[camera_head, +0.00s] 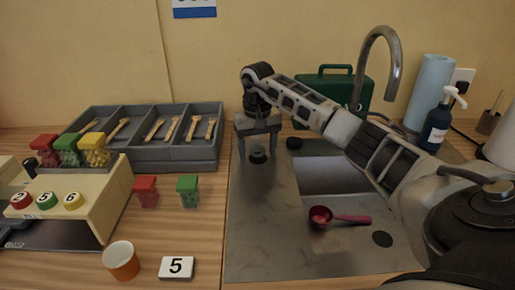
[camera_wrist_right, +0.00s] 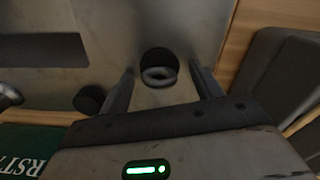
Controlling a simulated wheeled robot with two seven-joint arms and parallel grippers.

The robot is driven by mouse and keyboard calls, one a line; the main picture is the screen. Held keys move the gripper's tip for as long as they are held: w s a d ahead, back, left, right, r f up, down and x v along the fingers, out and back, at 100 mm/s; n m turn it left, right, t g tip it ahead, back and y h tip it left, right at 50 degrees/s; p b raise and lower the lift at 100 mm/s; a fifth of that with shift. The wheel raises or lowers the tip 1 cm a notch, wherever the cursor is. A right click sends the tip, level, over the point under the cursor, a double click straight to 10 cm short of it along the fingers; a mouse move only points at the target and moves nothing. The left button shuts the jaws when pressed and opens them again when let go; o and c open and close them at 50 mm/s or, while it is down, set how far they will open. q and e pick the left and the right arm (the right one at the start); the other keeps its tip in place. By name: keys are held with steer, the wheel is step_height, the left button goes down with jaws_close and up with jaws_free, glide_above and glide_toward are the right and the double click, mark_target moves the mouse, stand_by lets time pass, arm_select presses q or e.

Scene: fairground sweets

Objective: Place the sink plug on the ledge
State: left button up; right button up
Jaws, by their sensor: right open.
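The sink plug (camera_head: 258,156) is a small dark round piece with a ring-like top, on the steel sink surround (camera_head: 258,225) at its back left. It also shows in the right wrist view (camera_wrist_right: 158,66). My right gripper (camera_head: 257,149) points down over it, open, with one finger on each side in the picture. In the right wrist view the plug shows between the fingertips (camera_wrist_right: 162,70); I cannot tell whether they touch it. The steel rim around the basin is the only ledge I can make out. My left gripper is not in view.
A dark disc (camera_head: 294,143) lies right of the plug, another (camera_head: 382,239) at the front right. The tap (camera_head: 388,60) and a green case (camera_head: 335,87) stand behind. A grey divided tray (camera_head: 170,153) is left.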

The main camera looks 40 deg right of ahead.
step_height(320, 180, up, 12)
steer(key=shift+r+b, duration=0.15)
steer(key=shift+b, duration=0.15)
stand_by(0.6)
